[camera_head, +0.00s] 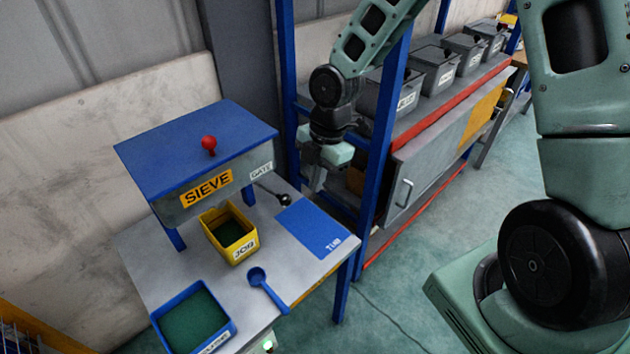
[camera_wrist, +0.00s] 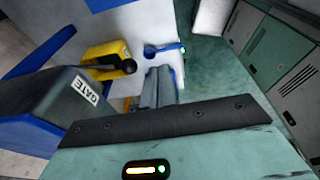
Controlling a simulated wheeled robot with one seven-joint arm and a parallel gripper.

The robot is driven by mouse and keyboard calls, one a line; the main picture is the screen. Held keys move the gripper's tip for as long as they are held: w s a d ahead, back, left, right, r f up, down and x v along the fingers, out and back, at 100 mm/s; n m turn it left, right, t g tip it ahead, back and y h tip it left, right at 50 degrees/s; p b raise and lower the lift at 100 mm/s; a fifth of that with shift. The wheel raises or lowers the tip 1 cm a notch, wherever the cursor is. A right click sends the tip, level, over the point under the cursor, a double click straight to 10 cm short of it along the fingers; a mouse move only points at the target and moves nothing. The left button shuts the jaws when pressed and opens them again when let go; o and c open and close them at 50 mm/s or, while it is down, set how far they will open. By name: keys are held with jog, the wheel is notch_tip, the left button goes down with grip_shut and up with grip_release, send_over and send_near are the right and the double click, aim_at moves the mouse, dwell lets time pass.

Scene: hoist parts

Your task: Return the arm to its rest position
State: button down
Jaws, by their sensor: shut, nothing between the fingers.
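My gripper (camera_head: 316,178) hangs with its fingers pointing down in the head view. It is beyond the far right corner of the work table (camera_head: 147,262), to the right of the sieve housing (camera_head: 207,160) and beside a blue rack post. In the wrist view my gripper (camera_wrist: 158,88) shows its two grey fingers together, with nothing held. The GATE box side (camera_wrist: 72,103) is close on the left there. The exact gap between my gripper and the table or post cannot be told.
A yellow bin (camera_head: 233,236), blue scoop (camera_head: 266,288), blue mat (camera_head: 315,231) and blue tray (camera_head: 195,318) lie on the table. A black-knobbed gate handle (camera_head: 283,199) sticks out beside the sieve. Grey bins (camera_head: 432,72) line the rack shelf. Green floor (camera_head: 400,275) is open.

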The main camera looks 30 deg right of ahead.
dwell(0.3)
jog(key=s+a+r+m+b, duration=0.1)
jog(key=s+a+r+m, duration=0.2)
jog(key=s, duration=0.4)
jog(key=s+a+r+m+h+b, duration=0.1)
jog(key=s+a+r+m+b, duration=0.1)
jog(key=s+m, duration=0.4)
jog(key=s+a+r+m+b, duration=0.1)
jog(key=s+a+r+m, duration=0.2)
jog(key=s+m, duration=0.2)
jog(key=s, duration=0.3)
jog(key=shift+s+a+r+h+b, duration=0.3)
jog(key=shift+s+r, duration=0.1)
jog(key=shift+a, duration=0.1)
